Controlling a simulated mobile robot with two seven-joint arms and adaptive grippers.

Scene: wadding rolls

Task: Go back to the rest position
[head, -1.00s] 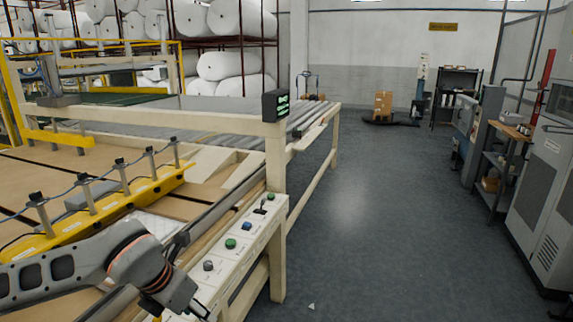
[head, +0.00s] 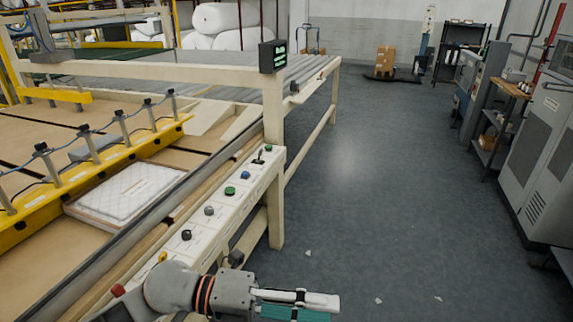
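My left gripper (head: 300,304) is at the bottom middle of the head view, to the right of the machine's control panel (head: 222,208) and over the grey floor. Its white and teal fingers point right. They lie close together from this angle, and I cannot tell whether they are open or shut. Nothing is clearly seen held in them. The grey arm joint behind it (head: 172,288) covers the near end of the panel. My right gripper is not in view.
The panel carries several buttons and a small lever (head: 259,156). A white quilted pad (head: 125,194) lies on the machine bed beside a yellow bar (head: 90,177). Grey cabinets (head: 548,150) stand at the right. The floor (head: 390,200) between is clear apart from small scraps.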

